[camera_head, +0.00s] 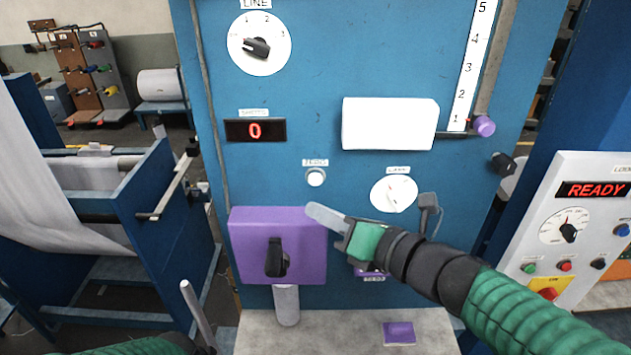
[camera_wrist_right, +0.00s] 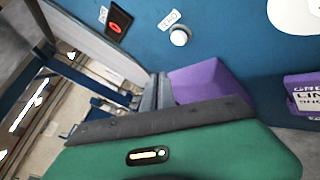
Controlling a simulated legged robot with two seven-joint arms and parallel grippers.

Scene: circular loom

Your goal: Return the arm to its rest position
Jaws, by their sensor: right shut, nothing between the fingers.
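My right arm enters the head view from the lower right in a green ribbed sleeve. Its gripper (camera_head: 312,210) is shut and empty, in front of the blue machine panel (camera_head: 300,100). In the picture its tip overlaps the upper right edge of the purple box (camera_head: 240,245) with a black knob (camera_head: 277,258). I cannot tell if it touches. In the right wrist view the grey fingers (camera_wrist_right: 158,90) lie together beside the purple box (camera_wrist_right: 205,85). Part of my left arm shows at the bottom left; a pale rod there may be its finger, but its jaws are unclear.
The panel carries a counter (camera_head: 254,130) reading 0, a white button (camera_head: 316,177), dials and a white box (camera_head: 390,124). A grey ledge (camera_head: 340,330) lies below, with a purple pad (camera_head: 398,333). A control box (camera_head: 590,185) reading READY stands right.

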